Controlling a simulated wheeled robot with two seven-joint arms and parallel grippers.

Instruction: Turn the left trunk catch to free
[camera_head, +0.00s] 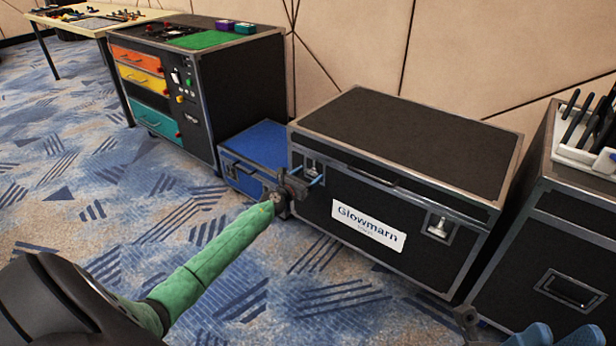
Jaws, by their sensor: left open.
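The black trunk (400,205) with metal edges and a "Glowmarn" label stands shut in the middle of the view. Its left catch (313,164) is on the upper left of the front face. Its right catch (439,227) is further right on the same face. My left gripper (309,180), at the end of a green-sleeved arm, is open just in front of and below the left catch. It partly covers the catch, and I cannot tell whether they touch. Blue tips at the bottom right edge may be my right gripper (558,338), mostly cut off.
A blue case (258,147) stands left of the trunk, close to my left gripper. A black cabinet (243,85) with coloured drawers is behind it. Another black case (570,240) with a white rack (588,154) stands close on the right. The carpet in front is clear.

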